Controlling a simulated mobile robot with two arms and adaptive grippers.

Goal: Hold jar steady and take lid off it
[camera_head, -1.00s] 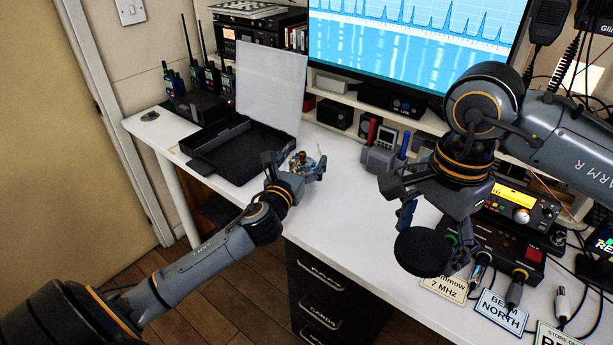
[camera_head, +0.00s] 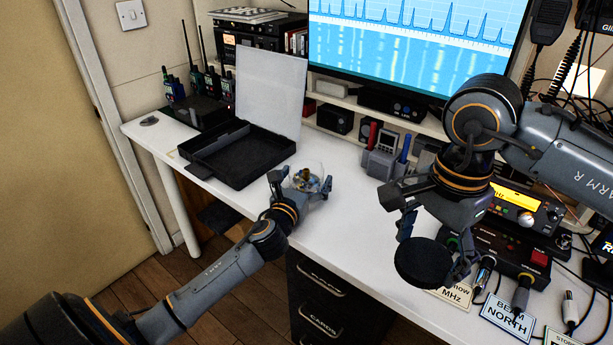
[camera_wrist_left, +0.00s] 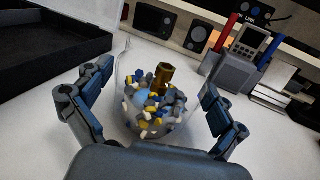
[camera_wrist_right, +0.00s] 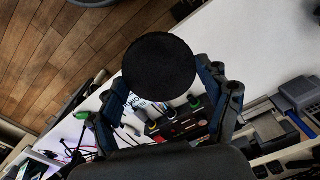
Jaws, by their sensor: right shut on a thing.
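The jar (camera_head: 313,169) is clear and lidless, with a brass-coloured piece and small blue, yellow and white pieces inside. It stands on the white desk in front of the black case. In the left wrist view the jar (camera_wrist_left: 121,80) is between the fingers of my left gripper (camera_wrist_left: 158,108), with gaps beside it. My left gripper (camera_head: 302,187) is open around it. The round black lid (camera_head: 423,263) is in my right gripper (camera_head: 436,248), over the right part of the desk. It also shows in the right wrist view (camera_wrist_right: 158,68), between the fingers.
An open black case (camera_head: 238,155) lies behind the jar. A grey pen holder (camera_head: 382,164) stands to its right. A radio unit (camera_head: 500,250), cables and label cards (camera_head: 507,312) are under and beside my right gripper. The desk between the grippers is clear.

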